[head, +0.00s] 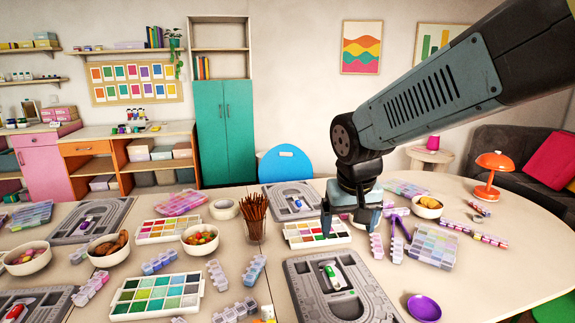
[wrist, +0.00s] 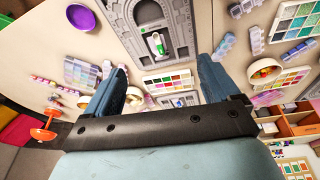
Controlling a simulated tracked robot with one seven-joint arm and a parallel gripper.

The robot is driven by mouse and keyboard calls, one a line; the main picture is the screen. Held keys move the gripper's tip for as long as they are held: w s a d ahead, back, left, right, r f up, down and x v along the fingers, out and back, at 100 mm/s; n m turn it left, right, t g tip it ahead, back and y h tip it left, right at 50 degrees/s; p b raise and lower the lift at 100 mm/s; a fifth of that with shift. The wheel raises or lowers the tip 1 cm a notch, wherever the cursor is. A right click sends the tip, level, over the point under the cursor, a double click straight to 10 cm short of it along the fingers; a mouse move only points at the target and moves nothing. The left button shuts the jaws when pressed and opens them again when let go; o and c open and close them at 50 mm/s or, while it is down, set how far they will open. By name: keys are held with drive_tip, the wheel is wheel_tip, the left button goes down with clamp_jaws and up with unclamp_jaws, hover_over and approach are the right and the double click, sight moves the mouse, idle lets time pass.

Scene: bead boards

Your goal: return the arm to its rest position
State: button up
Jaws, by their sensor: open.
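My arm (head: 432,98) reaches in from the upper right in the head view. My gripper (head: 350,222) points down above the table, near a bead tray with red and yellow compartments (head: 303,240). The two blue fingers of the gripper (wrist: 158,88) are spread apart in the wrist view, with nothing between them. A grey bead board (head: 305,284) lies in front of it with a small green-and-white item (head: 331,275) in its middle. Another grey bead board (head: 277,204) lies behind, partly hidden by the cup and gripper.
A cup of brown sticks (head: 255,217) stands left of the gripper. Bowls, bead trays and pill-box strips crowd the table. A purple dish (head: 424,307) lies at the front right, where the table (head: 480,275) is mostly clear. An orange lamp (head: 491,170) stands at the back right.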

drive_tip(key=s+d+r+t, duration=0.1)
drive_tip(key=s+d+r, duration=0.2)
drive_tip(key=s+d, duration=0.2)
drive_tip(key=s+d+r+m+t, duration=0.1)
drive_tip(key=s+d+r, duration=0.2)
drive_tip(key=d, duration=0.3)
drive_tip(key=shift+s+r, duration=0.2)
drive_tip(key=shift+s, duration=0.7)
